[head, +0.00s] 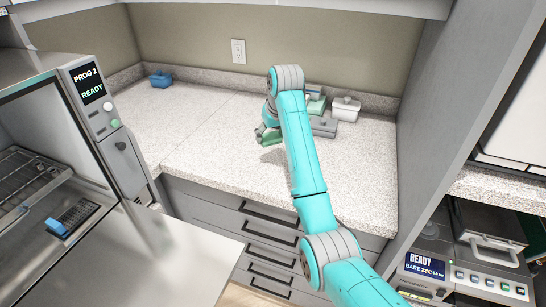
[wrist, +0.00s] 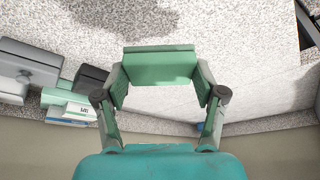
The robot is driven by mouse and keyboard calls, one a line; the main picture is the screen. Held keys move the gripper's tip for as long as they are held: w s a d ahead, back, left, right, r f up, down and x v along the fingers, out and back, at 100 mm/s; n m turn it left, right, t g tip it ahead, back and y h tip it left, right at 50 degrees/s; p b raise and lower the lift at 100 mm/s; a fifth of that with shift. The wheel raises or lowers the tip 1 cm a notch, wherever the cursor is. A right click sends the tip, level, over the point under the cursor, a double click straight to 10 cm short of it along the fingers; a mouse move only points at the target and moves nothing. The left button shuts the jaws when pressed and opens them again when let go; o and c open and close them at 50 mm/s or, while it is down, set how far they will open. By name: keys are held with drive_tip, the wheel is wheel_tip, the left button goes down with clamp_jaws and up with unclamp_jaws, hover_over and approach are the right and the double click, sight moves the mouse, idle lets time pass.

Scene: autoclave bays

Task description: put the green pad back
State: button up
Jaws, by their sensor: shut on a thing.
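The green pad (wrist: 158,66) is a flat green block held between the two fingers of my gripper (wrist: 160,82) in the wrist view. My gripper is shut on it. In the head view my gripper (head: 268,135) hangs over the speckled counter, left of my arm, with the pad's green (head: 270,138) partly showing there. In the wrist view a dark shadow lies on the counter beyond the pad. The pad appears to be off the surface, but the gap is hard to judge.
Right of my gripper stand a grey box (head: 323,127), a white lidded box (head: 345,108) and a green item (head: 316,106), partly behind my arm. A blue item (head: 160,79) sits at the back left. The counter's left part (head: 195,115) is clear. An open autoclave (head: 30,180) is at left.

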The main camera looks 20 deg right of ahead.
sight(269, 161)
wheel_tip(269, 161, down, 8)
drive_tip(key=shift+f, duration=0.2)
drive_tip(key=shift+f, duration=0.15)
drive_tip(key=o, duration=1)
